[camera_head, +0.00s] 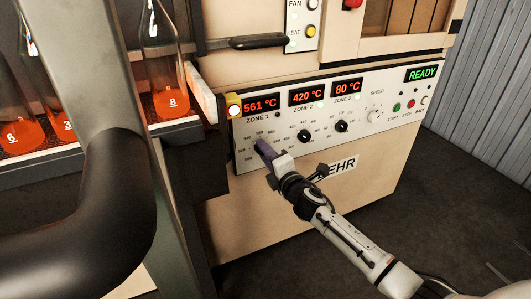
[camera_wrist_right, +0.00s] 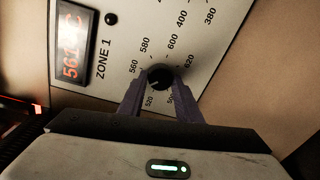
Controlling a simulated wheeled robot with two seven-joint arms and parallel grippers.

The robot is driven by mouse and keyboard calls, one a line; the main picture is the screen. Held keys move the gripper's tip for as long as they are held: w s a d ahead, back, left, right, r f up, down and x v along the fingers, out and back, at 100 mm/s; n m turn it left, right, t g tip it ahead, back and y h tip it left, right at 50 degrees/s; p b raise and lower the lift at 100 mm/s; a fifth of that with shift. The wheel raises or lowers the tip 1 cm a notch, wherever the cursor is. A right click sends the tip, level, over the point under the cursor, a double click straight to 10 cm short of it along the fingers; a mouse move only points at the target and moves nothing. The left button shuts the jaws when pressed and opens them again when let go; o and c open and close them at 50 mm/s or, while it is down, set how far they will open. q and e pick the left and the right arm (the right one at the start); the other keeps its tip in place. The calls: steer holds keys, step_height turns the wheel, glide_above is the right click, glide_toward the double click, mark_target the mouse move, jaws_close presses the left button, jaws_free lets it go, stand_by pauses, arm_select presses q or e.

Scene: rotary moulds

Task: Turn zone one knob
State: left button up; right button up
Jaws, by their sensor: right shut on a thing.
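The zone one knob (camera_wrist_right: 160,76) is a round black dial on the white control panel, with a printed scale around it. My right gripper (camera_head: 265,150) reaches the panel below the ZONE 1 display (camera_head: 261,104) and covers the knob in the head view. In the right wrist view, the two fingers of my right gripper (camera_wrist_right: 160,92) are shut on the knob, one on each side. The display reads 561 °C. The knob's pointer looks turned toward the lower left, between 520 and 560. My left gripper is not in view.
The zone 2 knob (camera_head: 304,136) and zone 3 knob (camera_head: 341,126) sit to the right on the same panel. A READY display (camera_head: 422,74) and small buttons are at the far right. Flasks of orange liquid (camera_head: 171,103) stand on a shelf at left.

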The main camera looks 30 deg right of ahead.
stand_by(0.4)
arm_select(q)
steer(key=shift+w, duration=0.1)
arm_select(e)
steer(key=o, duration=1)
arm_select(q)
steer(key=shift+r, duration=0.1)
arm_select(e)
steer(key=shift+o, duration=0.2)
arm_select(q)
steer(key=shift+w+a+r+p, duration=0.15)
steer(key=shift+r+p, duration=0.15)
steer(key=shift+p, duration=0.6)
arm_select(e)
steer(key=s, duration=1)
steer(key=shift+a+r, duration=0.25)
steer(key=shift+r, duration=0.15)
steer(key=shift+s, duration=0.1)
